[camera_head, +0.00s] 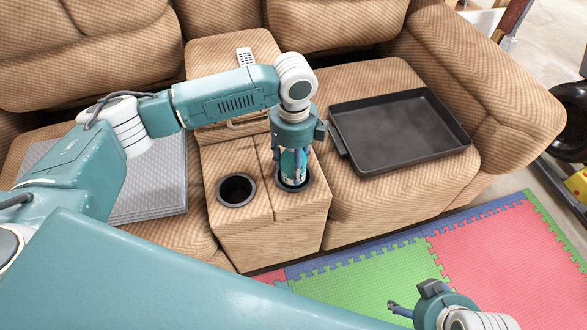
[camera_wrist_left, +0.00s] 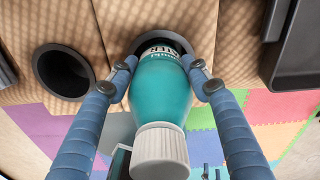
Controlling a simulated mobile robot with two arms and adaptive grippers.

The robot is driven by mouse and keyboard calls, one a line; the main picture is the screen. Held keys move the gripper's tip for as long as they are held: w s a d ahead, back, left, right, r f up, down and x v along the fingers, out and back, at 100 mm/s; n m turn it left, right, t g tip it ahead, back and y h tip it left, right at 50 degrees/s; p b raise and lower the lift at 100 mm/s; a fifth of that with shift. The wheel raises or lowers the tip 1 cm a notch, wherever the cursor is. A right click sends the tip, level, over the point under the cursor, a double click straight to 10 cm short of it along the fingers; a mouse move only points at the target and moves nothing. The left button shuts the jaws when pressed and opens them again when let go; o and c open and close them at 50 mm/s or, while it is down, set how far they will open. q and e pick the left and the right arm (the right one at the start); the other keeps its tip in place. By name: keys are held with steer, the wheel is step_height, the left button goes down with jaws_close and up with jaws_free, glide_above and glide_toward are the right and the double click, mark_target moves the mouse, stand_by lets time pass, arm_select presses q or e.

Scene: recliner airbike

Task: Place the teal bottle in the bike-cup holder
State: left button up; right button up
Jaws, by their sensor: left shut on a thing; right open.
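The teal bottle (camera_wrist_left: 160,92) has a white ribbed cap and stands in the right-hand cup holder of the sofa console, its base hidden inside the hole. In the head view the bottle (camera_head: 291,167) shows partly between my left gripper's fingers. My left gripper (camera_head: 292,175) points down and is shut on the bottle; in the left wrist view its blue fingers (camera_wrist_left: 160,82) touch both sides. The right cup holder (camera_head: 309,182) has a dark rim around the bottle. The left cup holder (camera_head: 236,190) is empty. My right gripper (camera_head: 396,306) is open and empty, low over the play mat.
A black tray (camera_head: 400,135) lies on the right seat, close to my left gripper. A foam mat (camera_head: 490,250) covers the floor in front. Several tyres stand at right.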

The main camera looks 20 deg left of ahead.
arm_select(q)
steer(key=shift+w+f, duration=0.1)
steer(key=shift+f, duration=0.8)
arm_select(e)
steer(key=shift+f, duration=0.3)
arm_select(q)
steer(key=o, duration=1.4)
steer(key=shift+f, duration=0.1)
step_height(320, 180, up, 12)
steer(key=p, duration=0.3)
steer(key=shift+r, duration=0.2)
arm_select(e)
steer(key=x, duration=0.5)
steer(key=shift+a, duration=0.1)
